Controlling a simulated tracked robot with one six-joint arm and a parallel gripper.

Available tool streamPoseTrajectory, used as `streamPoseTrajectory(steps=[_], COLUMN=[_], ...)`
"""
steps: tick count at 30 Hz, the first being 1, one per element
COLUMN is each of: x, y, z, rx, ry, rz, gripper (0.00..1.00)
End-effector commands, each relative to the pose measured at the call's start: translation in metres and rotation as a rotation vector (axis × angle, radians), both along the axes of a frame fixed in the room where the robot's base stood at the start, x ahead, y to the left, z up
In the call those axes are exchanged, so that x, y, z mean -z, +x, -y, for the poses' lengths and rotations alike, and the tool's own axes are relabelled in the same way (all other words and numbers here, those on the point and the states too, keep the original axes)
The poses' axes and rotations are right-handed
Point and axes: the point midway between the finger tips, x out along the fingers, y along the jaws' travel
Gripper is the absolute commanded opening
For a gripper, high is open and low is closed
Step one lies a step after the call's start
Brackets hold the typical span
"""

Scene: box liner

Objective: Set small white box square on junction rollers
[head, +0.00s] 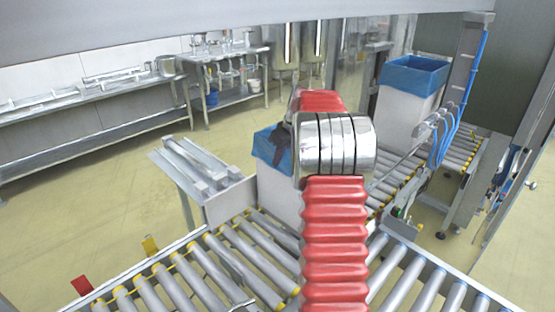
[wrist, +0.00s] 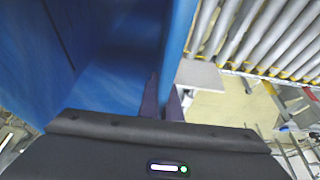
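The small white box (head: 278,192) with a blue liner (head: 266,150) stands at the far end of the near rollers, partly hidden behind my red arm. In the wrist view the blue-lined rim (wrist: 180,40) runs down the picture, with the box's inside to its left. My gripper (wrist: 162,103) straddles this rim with a dark finger on each side, and the fingers look closed on the wall. In the head view my dark gripper (head: 280,147) shows only partly at the box's top edge. The box's base and its exact angle to the rollers are mostly hidden.
Near rollers (head: 200,265) fill the front. A taller white box (head: 405,115) with a blue liner stands behind to the right, beside a post with blue hoses (head: 460,100). A short metal side section (head: 200,170) lies left of the small box. Steel benches (head: 90,135) line the wall.

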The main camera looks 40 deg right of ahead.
Motion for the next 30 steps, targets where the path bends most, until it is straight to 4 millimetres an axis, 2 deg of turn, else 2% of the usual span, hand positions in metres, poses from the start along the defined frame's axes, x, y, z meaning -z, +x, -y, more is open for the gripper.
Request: streamPoseTrajectory(steps=[21, 30], x=[0.053, 0.064], y=[-0.001, -0.001], z=[0.001, 0.002], rx=[0.002, 0.003], ry=[0.000, -0.002], rz=[0.000, 0.002], gripper=[0.00, 0.00])
